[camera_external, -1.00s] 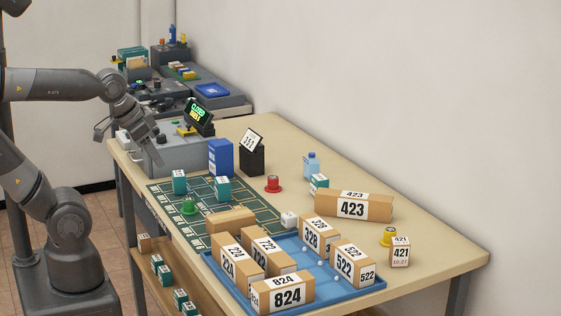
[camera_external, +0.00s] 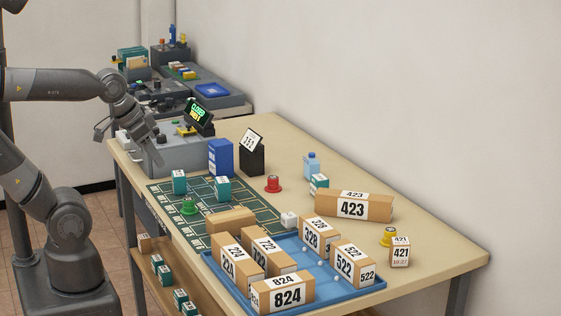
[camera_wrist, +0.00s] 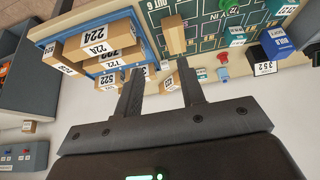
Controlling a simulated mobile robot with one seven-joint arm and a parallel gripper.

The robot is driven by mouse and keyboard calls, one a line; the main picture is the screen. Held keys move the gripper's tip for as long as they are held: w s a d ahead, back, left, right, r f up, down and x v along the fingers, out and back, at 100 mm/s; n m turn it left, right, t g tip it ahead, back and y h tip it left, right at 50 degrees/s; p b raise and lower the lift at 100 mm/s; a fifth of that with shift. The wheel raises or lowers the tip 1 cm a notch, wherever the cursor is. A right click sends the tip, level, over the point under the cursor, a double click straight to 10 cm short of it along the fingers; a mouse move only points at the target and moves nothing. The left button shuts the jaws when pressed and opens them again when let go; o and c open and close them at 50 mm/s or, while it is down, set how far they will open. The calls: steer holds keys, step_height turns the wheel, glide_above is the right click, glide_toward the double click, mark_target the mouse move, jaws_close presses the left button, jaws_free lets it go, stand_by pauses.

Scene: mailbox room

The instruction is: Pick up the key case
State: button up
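My gripper (camera_external: 128,150) is open and empty in the external view, its fingers spread beside the grey box with the green-lit display (camera_external: 198,115) at the far left of the table. In the wrist view my gripper (camera_wrist: 160,82) shows two parted fingers with nothing between their tips. I cannot tell for certain which thing is the key case. Small teal labelled boxes stand on the dark green mat (camera_external: 205,224): one at its far left (camera_external: 179,182) and one nearer its middle (camera_external: 222,189). Another teal box (camera_external: 319,183) stands beside the bottle.
A blue tray (camera_external: 371,291) holds several numbered cartons at the front. A blue box (camera_external: 220,158), a black holder (camera_external: 251,161), a red knob-like piece (camera_external: 273,184) and a long carton (camera_external: 378,209) stand on the table (camera_external: 440,262). Its right back area is fairly clear.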

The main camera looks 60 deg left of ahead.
steer(key=shift+o, duration=0.5)
steer(key=o, duration=0.7)
